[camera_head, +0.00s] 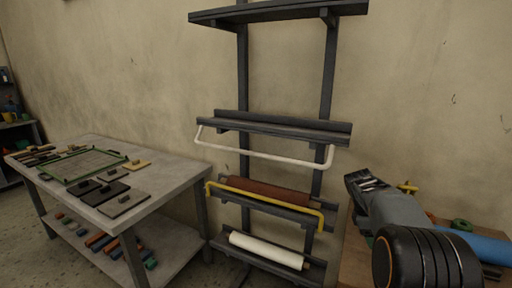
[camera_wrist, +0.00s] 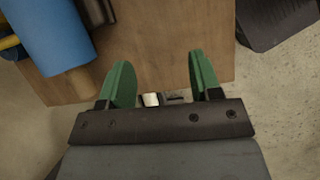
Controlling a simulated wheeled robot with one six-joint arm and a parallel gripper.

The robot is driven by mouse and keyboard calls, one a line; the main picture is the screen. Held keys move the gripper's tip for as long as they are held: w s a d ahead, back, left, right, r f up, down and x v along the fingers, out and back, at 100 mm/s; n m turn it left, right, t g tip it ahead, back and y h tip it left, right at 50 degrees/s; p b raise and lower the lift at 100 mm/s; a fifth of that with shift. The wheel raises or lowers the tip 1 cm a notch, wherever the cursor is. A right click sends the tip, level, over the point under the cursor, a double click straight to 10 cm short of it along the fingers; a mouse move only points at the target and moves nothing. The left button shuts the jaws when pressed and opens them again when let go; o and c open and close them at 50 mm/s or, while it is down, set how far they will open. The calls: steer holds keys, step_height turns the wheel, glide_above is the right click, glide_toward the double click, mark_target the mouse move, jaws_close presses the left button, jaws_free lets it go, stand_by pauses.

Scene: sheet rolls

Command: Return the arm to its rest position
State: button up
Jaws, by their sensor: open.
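My gripper (camera_head: 366,182) is at the right of the head view, held over the edge of a wooden bench. In the wrist view my gripper's two green fingers (camera_wrist: 162,82) stand wide apart, with bare wooden bench top (camera_wrist: 165,40) behind them and nothing held between them. My dark wrist and grey forearm fill the lower right of the head view and hide part of the bench.
A dark wall rack (camera_head: 243,75) stands mid-view, with a white bar (camera_head: 265,153), a brown roll (camera_head: 265,192) behind a yellow bar (camera_head: 265,202), and a white roll (camera_head: 266,250). A blue roll (camera_head: 490,248) lies on the bench. A grey table (camera_head: 165,170) stands left.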

steer(key=shift+s+d+f+m, duration=0.55)
steer(key=shift+d+f+m, duration=0.2)
steer(key=shift+m, duration=0.25)
steer(key=shift+s+a+f+m+y, duration=0.55)
steer(key=shift+a+f+m, duration=0.35)
steer(key=shift+m, duration=0.2)
steer(key=s+a+r+m+t+y+p, duration=0.1)
steer(key=s+a+r+m+t+p, duration=0.1)
steer(key=s+a+r+p, duration=0.4)
steer(key=s+a+r+m+t+y+p, duration=0.2)
steer(key=s+a+r+m+p, duration=0.3)
steer(key=s+a+r, duration=0.3)
steer(key=s+a+t+p, duration=0.1)
steer(key=s+a, duration=0.3)
steer(key=shift+a+r, duration=0.15)
